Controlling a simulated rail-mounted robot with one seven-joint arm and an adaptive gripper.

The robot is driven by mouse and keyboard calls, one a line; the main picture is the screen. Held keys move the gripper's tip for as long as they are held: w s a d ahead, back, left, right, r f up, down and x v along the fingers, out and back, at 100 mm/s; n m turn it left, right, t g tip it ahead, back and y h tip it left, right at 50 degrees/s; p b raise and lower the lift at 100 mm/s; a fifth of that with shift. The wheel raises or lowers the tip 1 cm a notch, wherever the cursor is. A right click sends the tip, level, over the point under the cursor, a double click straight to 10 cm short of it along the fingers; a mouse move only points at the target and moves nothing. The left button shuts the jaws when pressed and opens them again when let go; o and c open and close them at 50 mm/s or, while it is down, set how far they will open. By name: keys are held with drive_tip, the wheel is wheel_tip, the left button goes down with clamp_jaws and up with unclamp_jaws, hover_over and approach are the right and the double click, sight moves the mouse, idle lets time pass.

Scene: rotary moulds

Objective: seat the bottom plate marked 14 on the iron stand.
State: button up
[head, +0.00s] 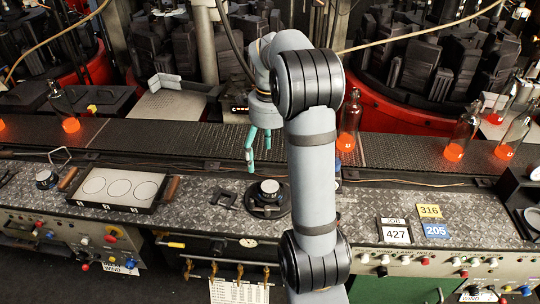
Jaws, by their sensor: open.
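My gripper (258,150) has teal fingers, spread apart with nothing visible between them. It hangs over the near edge of the conveyor, above and slightly left of a round black stand (266,208) on the checkered metal bench. A small round grey piece (269,187) sits on top of that stand, apart from the fingers. Another round grey-topped piece (45,176) stands at the bench's left. No number 14 can be read, so I cannot tell which piece is the bottom plate. My arm hides the bench just right of the stand.
A wooden-handled tray (76,203) with three round outlines lies on the bench left. Glowing orange-bottomed bottles (456,150) stand along the conveyor (400,150). Number cards (397,233) lie at right. A flat black bracket (226,197) lies beside the stand. Machines fill the back.

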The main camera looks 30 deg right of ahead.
wheel_tip(320, 180, up, 7)
drive_tip(key=p, duration=0.6)
drive_tip(key=shift+f, duration=0.2)
drive_tip(key=shift+f+b, duration=3.1)
drive_tip(key=shift+f, duration=2.2)
